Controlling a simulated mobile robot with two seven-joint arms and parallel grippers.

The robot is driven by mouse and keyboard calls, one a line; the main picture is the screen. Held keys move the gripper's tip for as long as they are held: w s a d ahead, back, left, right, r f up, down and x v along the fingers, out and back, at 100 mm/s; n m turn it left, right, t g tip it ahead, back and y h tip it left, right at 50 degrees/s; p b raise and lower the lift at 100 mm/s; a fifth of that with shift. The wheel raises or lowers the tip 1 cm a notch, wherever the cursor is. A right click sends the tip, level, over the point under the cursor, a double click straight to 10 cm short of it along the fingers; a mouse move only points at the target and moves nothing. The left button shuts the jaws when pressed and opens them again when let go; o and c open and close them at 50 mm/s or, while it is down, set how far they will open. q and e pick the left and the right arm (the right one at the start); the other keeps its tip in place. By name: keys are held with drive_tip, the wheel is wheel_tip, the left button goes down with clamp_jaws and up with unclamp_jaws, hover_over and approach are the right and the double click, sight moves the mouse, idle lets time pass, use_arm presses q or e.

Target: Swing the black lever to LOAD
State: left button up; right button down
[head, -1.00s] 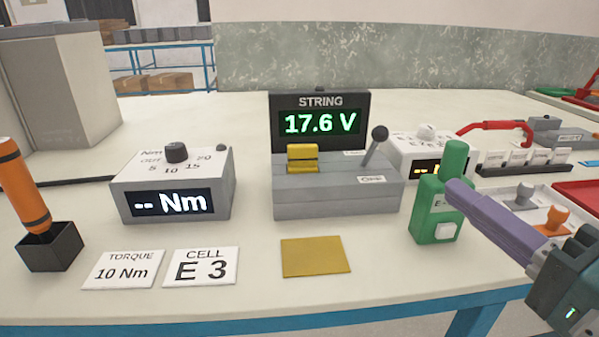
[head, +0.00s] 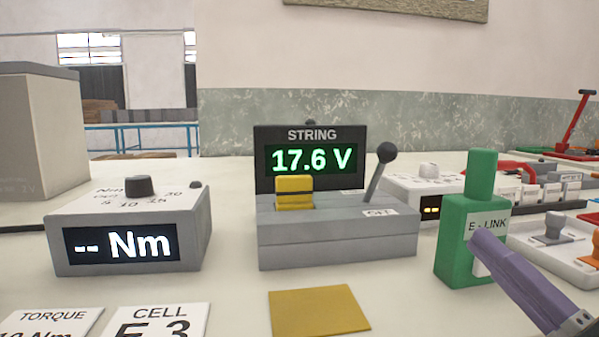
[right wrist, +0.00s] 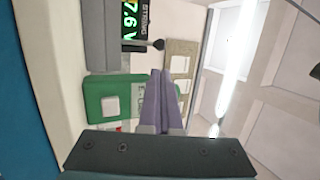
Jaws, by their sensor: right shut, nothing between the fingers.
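The black lever (head: 386,153) has a round knob on a thin stem. It rises from the right part of the grey STRING box (head: 335,247) and leans right, above a small white label that seems to read OFF. No LOAD label is readable. The box's display (head: 312,160) reads 17.6 V, and a yellow block (head: 294,191) sits on its left part. My right gripper (head: 482,238) has purple fingers, shut and empty, in front of the green E-LINK unit (head: 470,255), right of and below the lever. In the right wrist view the fingers (right wrist: 165,80) point toward the lever knob (right wrist: 158,44). My left gripper is out of view.
A torque box (head: 130,240) stands left, with TORQUE and CELL cards (head: 160,318) before it. A yellow plate (head: 318,311) lies in front of the STRING box. A white box (head: 430,185) and a tray (head: 560,240) stand right.

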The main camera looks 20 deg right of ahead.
sight(394, 158)
use_arm(q)
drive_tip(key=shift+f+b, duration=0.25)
drive_tip(key=shift+b, duration=0.05)
use_arm(e)
drive_tip(key=x, duration=1.4)
